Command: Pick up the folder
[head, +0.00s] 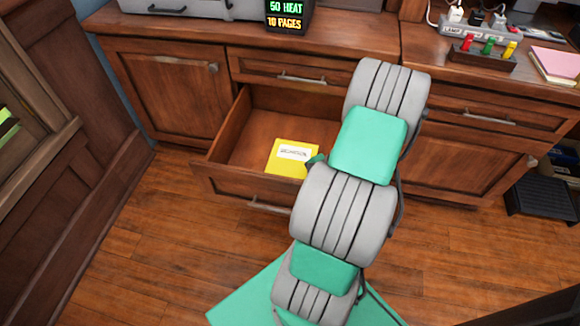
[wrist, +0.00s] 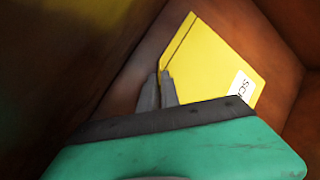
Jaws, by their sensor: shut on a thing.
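The folder (head: 279,167) is yellow with a white label and lies in the open drawer in the head view, partly hidden by my arm. In the wrist view the folder (wrist: 222,58) fills the upper middle, its label cut by my gripper's body. My gripper (wrist: 164,76) shows there with its two fingertips close together at the folder's left edge, shut on it. In the head view my gripper is mostly hidden behind my arm.
The open wooden drawer (head: 238,141) has walls close around the folder. The countertop (head: 215,32) above holds a lit sign (head: 288,14), a power strip (head: 480,28) and a pink pad (head: 556,62). Wood floor (head: 150,240) is clear at the left front.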

